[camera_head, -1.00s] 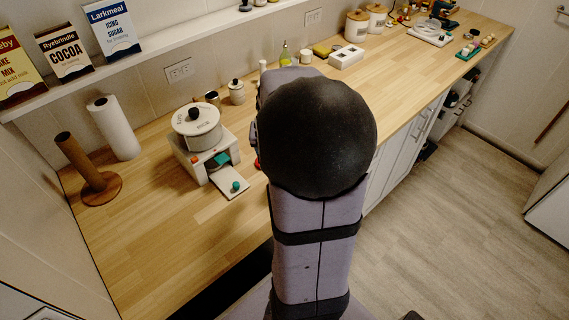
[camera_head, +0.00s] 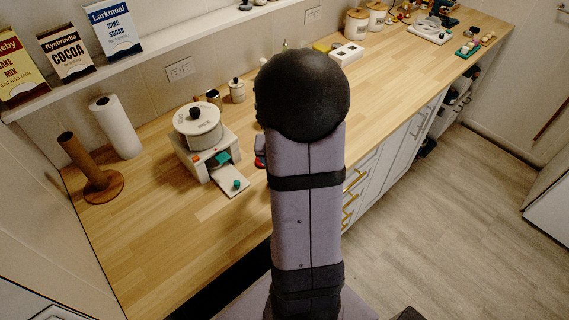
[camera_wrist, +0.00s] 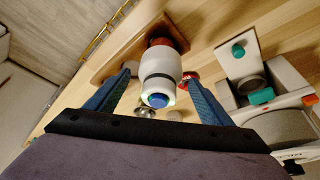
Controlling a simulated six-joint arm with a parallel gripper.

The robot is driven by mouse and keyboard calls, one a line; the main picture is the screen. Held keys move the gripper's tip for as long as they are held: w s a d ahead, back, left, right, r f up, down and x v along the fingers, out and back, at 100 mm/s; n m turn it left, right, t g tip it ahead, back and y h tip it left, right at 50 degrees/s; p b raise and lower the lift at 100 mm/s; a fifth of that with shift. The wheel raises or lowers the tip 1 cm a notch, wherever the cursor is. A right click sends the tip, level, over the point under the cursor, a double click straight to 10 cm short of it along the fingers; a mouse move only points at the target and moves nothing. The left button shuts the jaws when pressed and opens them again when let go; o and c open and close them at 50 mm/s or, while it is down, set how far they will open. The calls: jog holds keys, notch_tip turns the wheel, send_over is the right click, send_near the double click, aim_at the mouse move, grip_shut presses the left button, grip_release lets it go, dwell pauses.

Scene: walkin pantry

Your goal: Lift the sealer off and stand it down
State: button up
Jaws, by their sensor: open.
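In the wrist view, a white rounded device with a black band and a blue button on its near end, which looks to be the sealer (camera_wrist: 161,68), stands over a dark red round piece (camera_wrist: 160,36). My gripper (camera_wrist: 157,76) is open, with one blue finger on each side of the white device and a gap showing on both sides. I cannot tell how far the fingers reach along it. In the head view, my arm hides the sealer and the gripper.
A wooden board (camera_wrist: 122,48) lies under the sealer. A small red object (camera_wrist: 190,76) is close by the right finger. A white appliance with teal knobs (camera_wrist: 245,65) stands right of it. In the head view, that appliance (camera_head: 224,154) carries a lidded pot (camera_head: 197,131). Counter in front (camera_head: 160,240) is clear.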

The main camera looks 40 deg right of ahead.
jog(key=shift+c, duration=0.4)
jog(key=c, duration=1.3)
jog(key=shift+r, duration=0.1)
notch_tip(320, 180, up, 10)
jog(key=shift+f+b, duration=0.1)
jog(key=shift+b, duration=0.5)
jog(key=shift+r, duration=0.2)
jog(key=shift+r+p, duration=1.25)
jog(key=shift+r, duration=0.1)
